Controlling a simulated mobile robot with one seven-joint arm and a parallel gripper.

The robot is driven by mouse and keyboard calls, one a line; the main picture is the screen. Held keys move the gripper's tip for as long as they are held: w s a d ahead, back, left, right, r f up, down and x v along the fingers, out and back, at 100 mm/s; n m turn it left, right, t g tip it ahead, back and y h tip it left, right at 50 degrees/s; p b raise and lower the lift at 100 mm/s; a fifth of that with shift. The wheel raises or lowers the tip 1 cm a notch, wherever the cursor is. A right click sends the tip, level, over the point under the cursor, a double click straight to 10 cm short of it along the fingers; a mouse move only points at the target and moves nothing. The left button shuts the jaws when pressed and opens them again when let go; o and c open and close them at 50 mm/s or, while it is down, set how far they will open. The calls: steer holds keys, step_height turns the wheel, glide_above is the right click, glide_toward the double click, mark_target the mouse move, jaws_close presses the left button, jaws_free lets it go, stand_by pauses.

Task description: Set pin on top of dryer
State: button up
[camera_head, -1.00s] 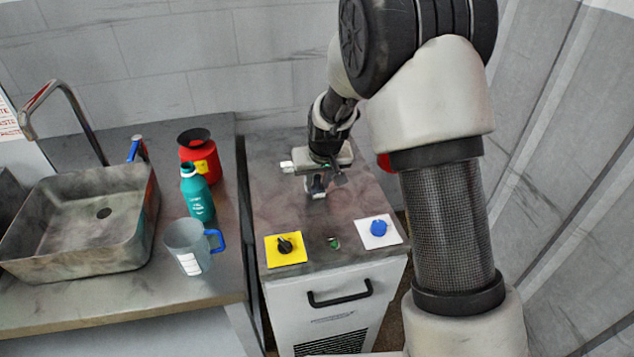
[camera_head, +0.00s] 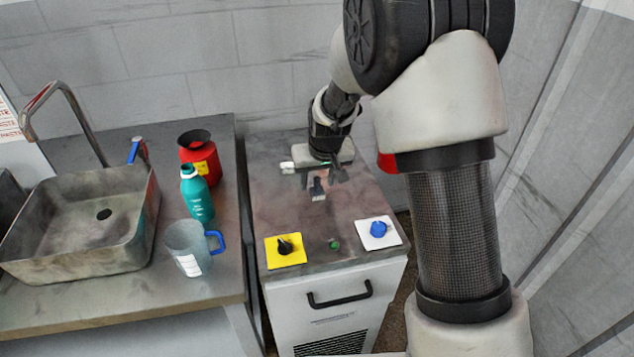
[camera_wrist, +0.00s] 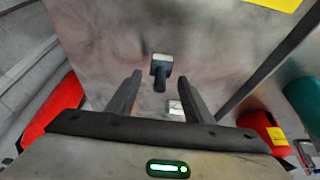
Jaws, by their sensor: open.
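The pin (camera_head: 318,188) is a small dark piece with a pale grey end. It rests on the grey top of the cabinet that I take as the dryer (camera_head: 285,212), behind its controls. In the wrist view the pin (camera_wrist: 160,72) shows ahead of my open fingers, roughly centred between them and not gripped. My gripper (camera_head: 316,171) is open and empty, just behind and above the pin in the head view. Its fingers are partly hard to make out there; both show clearly in the wrist view.
The cabinet front edge has a yellow plate with a black knob (camera_head: 285,246), a green button (camera_head: 334,244) and a blue button (camera_head: 378,229).

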steer(key=s+d+r+m, duration=0.1)
steer(key=s+d+r, duration=0.3)
steer(key=s+r, duration=0.5)
steer(key=s+d+r, duration=0.4)
steer(key=s+r, duration=0.4)
steer(key=r, duration=0.3)
steer(key=s+d+r+m+t+h, duration=0.1)
steer(key=s+d, duration=0.3)
steer(key=s, duration=1)
steer(key=shift+s+r+p, duration=0.15)
steer(key=shift+r+p, duration=0.2)
steer(key=shift+r, duration=0.15)
step_height(320, 180, up, 9)
steer(key=p, duration=0.8)
steer(key=shift+p, duration=0.35)
steer(key=shift+f, duration=0.1)
